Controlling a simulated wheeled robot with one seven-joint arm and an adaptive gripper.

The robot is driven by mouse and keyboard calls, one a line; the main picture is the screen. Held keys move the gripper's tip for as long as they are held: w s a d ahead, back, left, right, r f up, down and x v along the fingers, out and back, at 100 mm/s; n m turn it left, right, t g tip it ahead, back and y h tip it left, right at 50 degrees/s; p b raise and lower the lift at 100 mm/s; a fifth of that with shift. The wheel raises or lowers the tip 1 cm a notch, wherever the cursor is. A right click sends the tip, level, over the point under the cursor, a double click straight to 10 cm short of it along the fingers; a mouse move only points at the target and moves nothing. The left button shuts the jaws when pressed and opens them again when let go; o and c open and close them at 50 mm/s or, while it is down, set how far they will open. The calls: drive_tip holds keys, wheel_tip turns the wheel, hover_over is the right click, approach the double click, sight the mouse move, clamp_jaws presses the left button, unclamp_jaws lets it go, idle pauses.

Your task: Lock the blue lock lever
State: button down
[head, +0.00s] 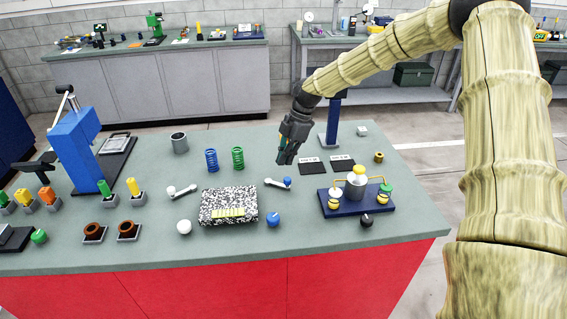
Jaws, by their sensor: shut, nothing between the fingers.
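A small white lever with a blue knob (287,183) lies on the green tabletop, just behind the right end of a black-and-white speckled block (243,206). It is the likeliest blue lock lever, but the view is too small to tell its exact position. A separate blue knob (273,219) stands right of the block, near the front. My gripper (285,160) points down above the table, behind and apart from the lever. Its fingers are shut and hold nothing.
A similar lever with a white knob (172,190) lies left of the block. Blue and green springs (211,161) stand behind it. Black plates (313,166) and a blue-based fixture (374,206) are at right. A blue press (78,148) stands at left.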

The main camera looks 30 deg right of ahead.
drive_tip(key=shift+p+v, duration=0.35)
drive_tip(key=shift+v, duration=0.85)
